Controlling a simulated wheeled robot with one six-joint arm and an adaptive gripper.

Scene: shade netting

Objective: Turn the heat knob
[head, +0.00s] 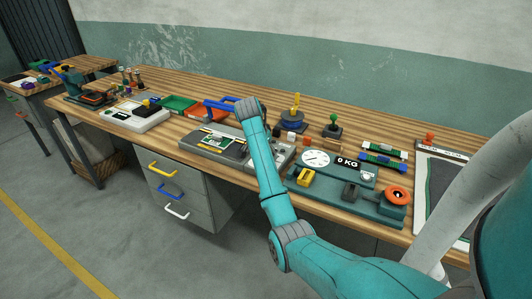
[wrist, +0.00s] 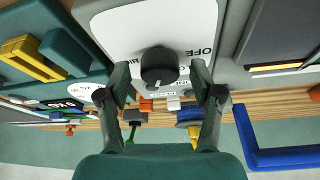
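A round black knob (wrist: 158,62) sits on a white plate (wrist: 130,22) with OFF lettering beside it in the wrist view. It has a small pale mark on its near side. My gripper (wrist: 160,76) is open, with one finger on each side of the knob and a visible gap to it on both sides. I cannot tell how far the fingertips are above the plate. In the head view my arm reaches over the grey unit (head: 283,156) on the bench and hides the knob and the fingers.
The teal scale board (head: 335,197) with a yellow block (head: 305,177) lies right of my arm. The grey press-like machine (head: 212,142) with a blue handle (head: 218,104) is at left. Yellow and green-topped levers (head: 333,125) stand behind.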

